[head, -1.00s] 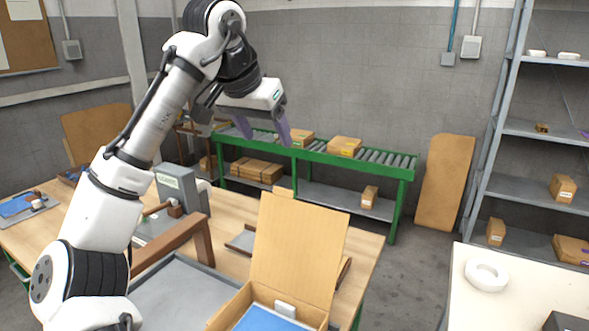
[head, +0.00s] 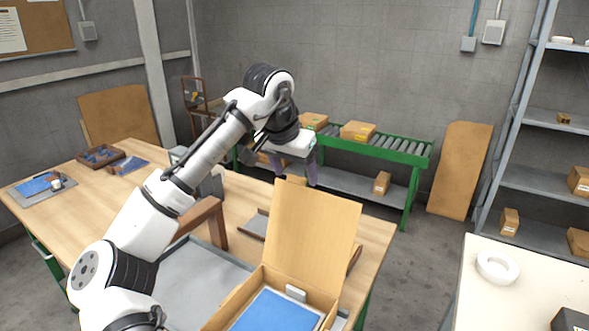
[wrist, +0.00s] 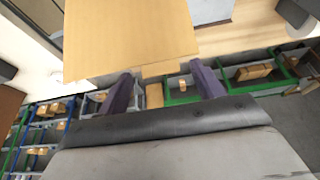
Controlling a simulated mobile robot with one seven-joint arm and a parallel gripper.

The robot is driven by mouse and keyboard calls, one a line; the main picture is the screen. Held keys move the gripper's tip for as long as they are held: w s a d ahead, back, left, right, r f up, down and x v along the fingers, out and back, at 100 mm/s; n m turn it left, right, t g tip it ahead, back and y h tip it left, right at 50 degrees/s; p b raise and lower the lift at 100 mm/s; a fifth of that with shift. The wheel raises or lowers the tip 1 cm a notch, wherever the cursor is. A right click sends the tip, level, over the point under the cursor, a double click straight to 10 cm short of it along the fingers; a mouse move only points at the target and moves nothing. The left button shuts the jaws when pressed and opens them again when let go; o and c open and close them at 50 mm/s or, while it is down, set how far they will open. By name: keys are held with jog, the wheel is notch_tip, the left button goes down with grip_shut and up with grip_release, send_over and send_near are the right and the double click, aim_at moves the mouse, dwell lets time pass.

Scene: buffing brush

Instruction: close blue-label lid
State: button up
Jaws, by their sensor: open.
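An open cardboard box (head: 237,303) stands at the near end of the workbench, with a flat blue panel (head: 272,312) and a small white block (head: 295,293) inside. Its tan lid (head: 315,235) stands up, tilted back from the box. In the wrist view the lid (wrist: 130,35) fills the upper middle, just beyond the fingertips. My gripper (head: 297,178) is open and empty, with purple fingers pointing down near the lid's top edge. It also shows in the wrist view (wrist: 160,70). I cannot tell whether it touches the lid. No label is visible on the lid's shown face.
The wooden workbench (head: 115,190) holds a grey tray (head: 200,285), a brown wooden frame (head: 203,215) and a blue-topped board (head: 38,187). A green roller conveyor (head: 405,158) with boxes stands behind. A white table (head: 490,300) with a white ring (head: 497,266) is at the right.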

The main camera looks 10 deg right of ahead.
jog(key=shift+w+d+f, duration=0.1)
jog(key=shift+f, duration=0.2)
jog(key=c, duration=1.4)
